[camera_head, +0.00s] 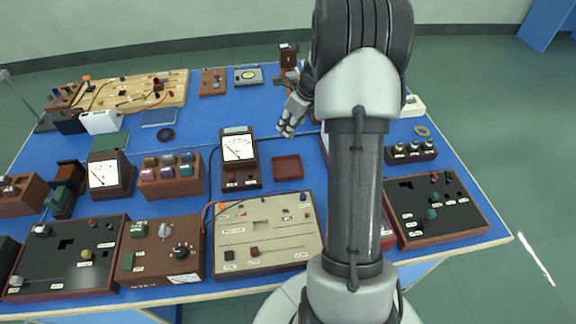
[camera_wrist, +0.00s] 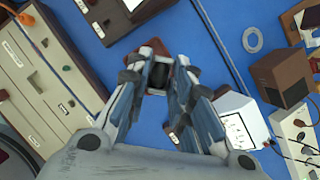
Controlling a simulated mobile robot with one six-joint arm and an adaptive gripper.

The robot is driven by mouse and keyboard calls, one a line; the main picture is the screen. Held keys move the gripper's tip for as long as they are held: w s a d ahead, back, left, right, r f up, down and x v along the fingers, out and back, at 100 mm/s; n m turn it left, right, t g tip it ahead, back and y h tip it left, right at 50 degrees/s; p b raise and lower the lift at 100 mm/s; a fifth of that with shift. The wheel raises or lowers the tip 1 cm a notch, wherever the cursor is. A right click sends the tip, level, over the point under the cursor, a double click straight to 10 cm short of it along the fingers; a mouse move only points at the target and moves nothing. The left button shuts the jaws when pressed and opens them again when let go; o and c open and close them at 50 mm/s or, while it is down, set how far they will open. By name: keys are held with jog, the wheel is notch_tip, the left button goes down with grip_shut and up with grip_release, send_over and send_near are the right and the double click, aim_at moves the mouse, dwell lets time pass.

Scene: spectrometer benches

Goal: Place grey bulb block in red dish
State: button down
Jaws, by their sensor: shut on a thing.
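My gripper (camera_head: 287,127) hangs over the blue table in the head view, behind the red dish in the picture. In the wrist view its fingertips (camera_wrist: 160,80) are shut on a small dark grey block (camera_wrist: 160,72), which I take to be the grey bulb block. The block cannot be made out clearly in the head view. The red dish (camera_head: 287,168) is a shallow square tray and looks empty in the head view. In the wrist view the dish (camera_wrist: 154,45) shows beyond the fingertips, partly hidden by them and the block.
A meter (camera_head: 238,150) stands left of the dish, and a beige panel (camera_head: 265,232) lies in front of it. A block of several colored bulbs (camera_head: 172,172) stands further left. My arm hides part of the table right of the dish.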

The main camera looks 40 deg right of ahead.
notch_tip(320, 180, down, 17)
jog(key=b, duration=0.6)
jog(key=shift+r, duration=0.15)
jog(key=shift+f, duration=0.2)
jog(key=c, duration=1.4)
grip_release()
